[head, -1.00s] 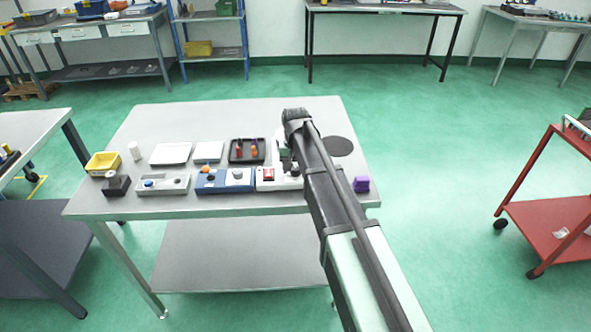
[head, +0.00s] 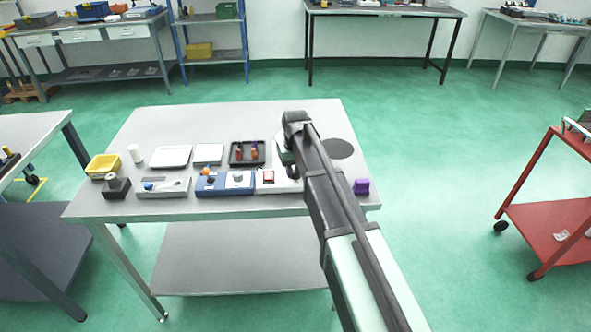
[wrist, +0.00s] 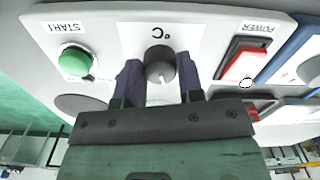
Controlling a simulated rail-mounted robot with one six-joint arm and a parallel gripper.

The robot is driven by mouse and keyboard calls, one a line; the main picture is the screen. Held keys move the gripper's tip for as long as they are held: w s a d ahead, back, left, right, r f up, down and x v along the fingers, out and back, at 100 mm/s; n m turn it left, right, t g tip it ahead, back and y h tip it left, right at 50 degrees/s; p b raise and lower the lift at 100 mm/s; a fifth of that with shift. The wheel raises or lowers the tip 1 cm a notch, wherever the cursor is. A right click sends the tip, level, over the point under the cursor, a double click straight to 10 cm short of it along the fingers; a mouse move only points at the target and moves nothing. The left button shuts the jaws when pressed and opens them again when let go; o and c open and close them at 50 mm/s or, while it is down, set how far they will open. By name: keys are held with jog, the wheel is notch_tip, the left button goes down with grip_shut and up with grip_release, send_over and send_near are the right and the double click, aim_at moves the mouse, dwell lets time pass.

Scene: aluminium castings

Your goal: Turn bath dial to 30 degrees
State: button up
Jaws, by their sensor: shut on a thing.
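The bath dial (wrist: 160,66) is a dark round knob with a pale pointer line, set on a white plate marked °C. The wrist view shows it upside down. My gripper (wrist: 161,82) has its two dark fingers on either side of the knob, shut on it. In the head view my arm hides the dial and the fingertips. The light grey control panel (wrist: 205,30) also holds a green START button (wrist: 74,60) and a red POWER switch (wrist: 243,60). In the head view the panel (head: 287,185) is partly covered by my arm.
A blue control unit (head: 225,190) stands just left of the panel, with a grey unit (head: 163,194) beyond it. A dark tray (head: 233,160) lies behind. The table's back (head: 220,118) is clear.

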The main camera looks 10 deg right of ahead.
jog(key=n, duration=0.6)
jog(key=shift+n, duration=0.3)
dwell(0.4)
jog(key=o, duration=0.9)
jog(key=shift+o, duration=0.2)
notch_tip(320, 180, up, 11)
jog(key=p, duration=1)
jog(key=shift+p, duration=0.4)
jog(key=shift+f, duration=0.15)
